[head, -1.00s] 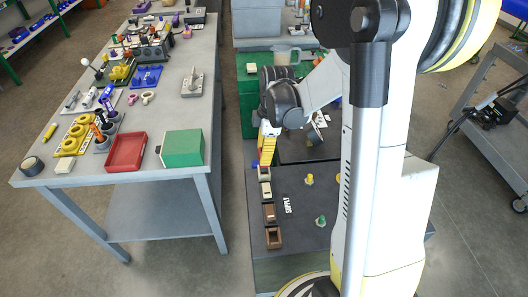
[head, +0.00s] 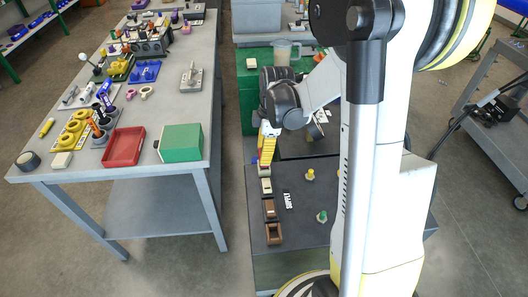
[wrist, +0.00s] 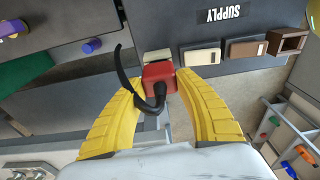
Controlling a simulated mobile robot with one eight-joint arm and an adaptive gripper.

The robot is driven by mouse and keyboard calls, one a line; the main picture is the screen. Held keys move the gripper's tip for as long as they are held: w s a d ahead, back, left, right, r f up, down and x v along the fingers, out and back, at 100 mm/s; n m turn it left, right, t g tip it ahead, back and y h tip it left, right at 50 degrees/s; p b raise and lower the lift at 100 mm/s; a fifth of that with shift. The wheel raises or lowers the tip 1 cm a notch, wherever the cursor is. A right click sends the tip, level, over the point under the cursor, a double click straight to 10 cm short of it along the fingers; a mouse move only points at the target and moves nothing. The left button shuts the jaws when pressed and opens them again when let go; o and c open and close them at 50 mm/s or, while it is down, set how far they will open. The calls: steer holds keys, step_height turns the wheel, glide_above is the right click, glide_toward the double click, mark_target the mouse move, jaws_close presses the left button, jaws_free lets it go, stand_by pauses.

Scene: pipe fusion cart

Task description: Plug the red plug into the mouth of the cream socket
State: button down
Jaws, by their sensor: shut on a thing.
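My gripper (wrist: 165,80) has yellow fingers shut on the red plug (wrist: 158,72). A black cable curves off the plug to the left. In the head view my gripper (head: 266,155) is low over the far end of a row of blocks on the dark cart top. In the wrist view a pale, cream-looking block (wrist: 157,54) shows just behind the plug and is mostly hidden by it. I cannot tell whether the plug touches it or is in its mouth. Another cream block (wrist: 201,56) stands to its right; it also shows in the head view (head: 266,186).
A tan-brown block (wrist: 245,48) and a dark brown open block (wrist: 288,40) continue the row. A "SUPPLY" label (head: 287,200), a yellow peg (head: 310,174) and a green peg (head: 322,217) are on the cart top. A workbench with a red tray (head: 124,147) stands left, across a gap.

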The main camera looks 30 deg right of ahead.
steer(key=shift+f, duration=0.35)
steer(key=c, duration=0.8)
jaws_free()
steer(key=r, duration=0.4)
steer(key=d+r, duration=0.1)
steer(key=r, duration=0.7)
steer(key=shift+s+d, duration=0.15)
steer(key=shift+s, duration=0.15)
steer(key=s+a+r+m+t, duration=0.1)
steer(key=s+a+m+t, duration=0.1)
steer(key=s+a+m, duration=0.1)
steer(key=s+a+r+m+t, duration=0.1)
steer(key=s+a+m+t, duration=0.1)
steer(key=s+a+m, duration=0.2)
steer(key=s+a+r+m+t+h, duration=0.1)
steer(key=s+a+m+t, duration=0.1)
steer(key=s+a+m, duration=0.2)
steer(key=shift+s+a+r+m+t, duration=0.15)
steer(key=shift+s+m, duration=0.45)
steer(key=shift+s+a+r+m+t, duration=0.1)
steer(key=shift+s+r+m+t, duration=0.05)
steer(key=shift+s+m, duration=0.45)
